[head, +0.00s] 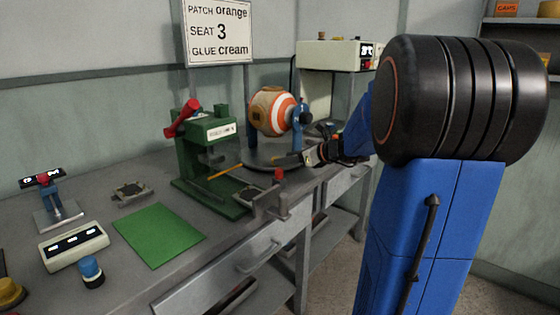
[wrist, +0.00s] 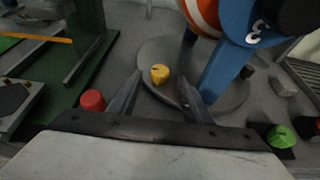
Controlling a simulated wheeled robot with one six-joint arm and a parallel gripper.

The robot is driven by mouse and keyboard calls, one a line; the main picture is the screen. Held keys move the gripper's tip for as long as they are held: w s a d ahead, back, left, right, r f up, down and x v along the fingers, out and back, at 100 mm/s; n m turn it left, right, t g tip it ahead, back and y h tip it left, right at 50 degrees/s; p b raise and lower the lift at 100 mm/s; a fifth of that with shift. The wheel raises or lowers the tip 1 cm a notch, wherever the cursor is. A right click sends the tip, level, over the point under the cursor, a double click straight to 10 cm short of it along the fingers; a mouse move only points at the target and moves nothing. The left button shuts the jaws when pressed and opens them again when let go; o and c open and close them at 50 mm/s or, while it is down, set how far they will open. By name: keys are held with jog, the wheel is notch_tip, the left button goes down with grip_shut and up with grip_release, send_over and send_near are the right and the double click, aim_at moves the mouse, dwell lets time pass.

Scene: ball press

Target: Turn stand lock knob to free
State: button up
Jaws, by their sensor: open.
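The ball stand has blue uprights (wrist: 232,62) on a round grey base (wrist: 155,50) and carries an orange and white striped ball (head: 272,111). A yellow knob (wrist: 159,74) sits at the base, between my gripper's (wrist: 160,80) fingertips in the wrist view. My gripper is open, with a finger on each side of the knob; I see no clear contact. In the head view my gripper (head: 285,160) is low in front of the stand, and the yellow knob is not clear there. The knob's lock setting cannot be read.
A green press (head: 205,150) with a red handle stands left of the stand, with an orange pencil-like rod (head: 226,171) beside it. A red knob (wrist: 92,100) lies left of my gripper and a green knob (wrist: 281,136) right. A green mat (head: 158,234) lies at the bench front.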

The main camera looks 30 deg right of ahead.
aim_at(281, 166)
jog(key=shift+x, duration=1.95)
jog(key=c, duration=1.1)
jog(key=shift+w+d+n+g+y, duration=0.15)
jog(key=shift+n+g+y, duration=0.25)
jog(key=shift+n+y, duration=0.45)
jog(key=shift+o, duration=0.2)
jog(key=shift+d+n+g+y, duration=0.1)
jog(key=shift+n+g+y, duration=0.9)
jog(key=shift+n+y, duration=0.45)
